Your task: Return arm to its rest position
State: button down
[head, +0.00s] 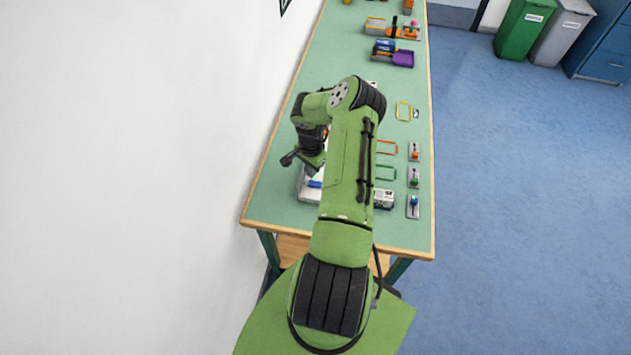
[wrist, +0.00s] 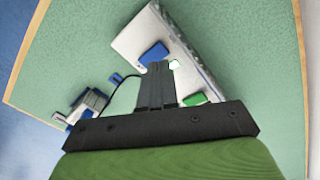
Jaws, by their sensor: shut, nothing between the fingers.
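My green arm reaches over the near end of the long green-topped table (head: 272,205). My gripper (head: 289,159) is at the left of the arm in the head view, above the table top. In the wrist view my gripper (wrist: 157,68) shows its dark fingers together, with nothing between them. Below it is a white board (wrist: 135,38) with a blue block (wrist: 154,54) and a green block (wrist: 194,99). In the head view the white board (head: 309,192) is partly hidden by my arm.
Small plates with an orange (head: 414,152), a green (head: 413,177) and a blue piece (head: 413,205) lie along the right edge. A green frame (head: 386,173) lies nearby. A purple tray (head: 403,58) stands farther back. A white wall (head: 120,180) is at left; blue floor (head: 530,220) is clear at right.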

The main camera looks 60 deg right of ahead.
notch_tip(320, 180, up, 3)
jog(key=shift+f+p, duration=0.15)
jog(key=shift+p, duration=0.5)
